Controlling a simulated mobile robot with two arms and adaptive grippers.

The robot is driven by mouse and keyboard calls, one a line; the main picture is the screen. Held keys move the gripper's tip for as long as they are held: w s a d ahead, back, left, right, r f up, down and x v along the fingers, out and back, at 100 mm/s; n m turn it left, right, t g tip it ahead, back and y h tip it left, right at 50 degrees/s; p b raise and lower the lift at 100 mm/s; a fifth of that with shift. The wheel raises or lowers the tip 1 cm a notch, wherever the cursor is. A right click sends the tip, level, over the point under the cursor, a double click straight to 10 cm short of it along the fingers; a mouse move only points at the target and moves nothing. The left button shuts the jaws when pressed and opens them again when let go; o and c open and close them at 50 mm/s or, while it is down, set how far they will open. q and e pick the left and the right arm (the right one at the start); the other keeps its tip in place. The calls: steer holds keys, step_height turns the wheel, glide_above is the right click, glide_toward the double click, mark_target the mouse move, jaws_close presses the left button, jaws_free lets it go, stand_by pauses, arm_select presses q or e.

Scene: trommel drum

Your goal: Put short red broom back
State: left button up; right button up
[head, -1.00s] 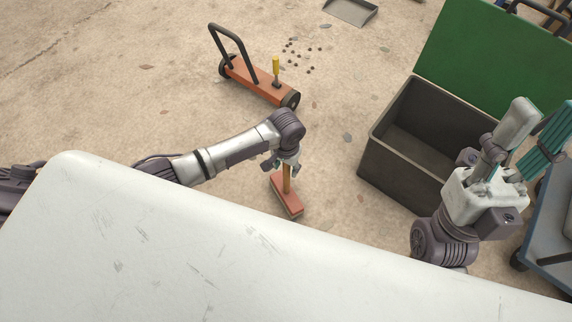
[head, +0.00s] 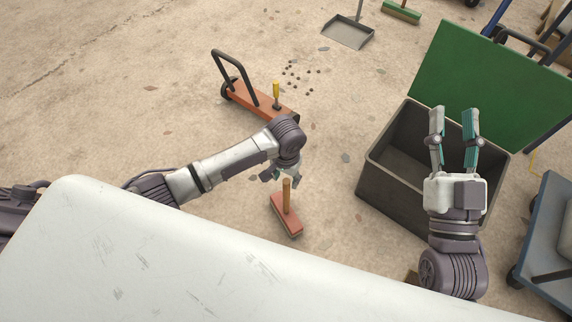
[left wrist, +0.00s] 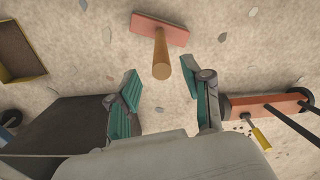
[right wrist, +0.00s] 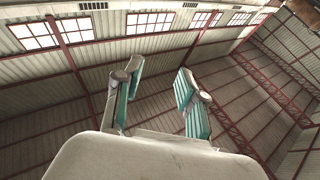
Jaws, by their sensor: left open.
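The short red broom (head: 287,216) stands upright on the concrete floor, red head down and wooden handle up. In the left wrist view the broom's red head (left wrist: 172,33) is at the top and its handle points toward the camera. My left gripper (head: 275,172) is open and empty, close above and behind the handle in the head view. In the left wrist view the handle lies beyond the fingertips (left wrist: 168,82), not between them. My right gripper (head: 454,112) is open and empty, raised in front of the dark bin; its fingers also show in the right wrist view (right wrist: 152,78).
An open dark bin (head: 372,190) with a green lid (head: 487,85) stands right. A red wheeled sweeper (head: 250,100) with a yellow-handled tool lies behind the left arm, near scattered debris (head: 296,72). A dustpan (head: 347,32), green broom (head: 401,11) and blue cart (head: 548,245) are farther out.

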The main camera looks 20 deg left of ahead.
arm_select(q)
step_height(320, 180, up, 4)
steer(key=shift+r+p, duration=0.2)
steer(key=shift+p, duration=0.6)
steer(key=shift+d+r, duration=0.1)
steer(key=shift+r, duration=0.05)
steer(key=d+r+m+t+h, duration=0.1)
steer(key=d+r+t+h, duration=0.45)
steer(key=d+r, duration=0.3)
steer(key=s+a+r+t+y, duration=0.1)
steer(key=a+r+t, duration=0.4)
steer(key=r, duration=0.4)
steer(key=s+a+r+t, duration=0.2)
steer(key=a+r+t, duration=0.2)
steer(key=r, duration=0.5)
steer(key=shift+s+a+r+t+y, duration=0.15)
steer(key=shift+a+r+t+y, duration=0.2)
steer(key=shift+t, duration=0.6)
arm_select(e)
step_height(320, 180, down, 9)
steer(key=w+d+g+h, duration=0.1)
steer(key=g+h, duration=0.1)
steer(key=g, duration=0.3)
steer(key=shift+r+g, duration=0.2)
steer(key=shift+g, duration=0.1)
arm_select(q)
steer(key=shift+f, duration=0.1)
arm_select(e)
steer(key=shift+w, duration=0.1)
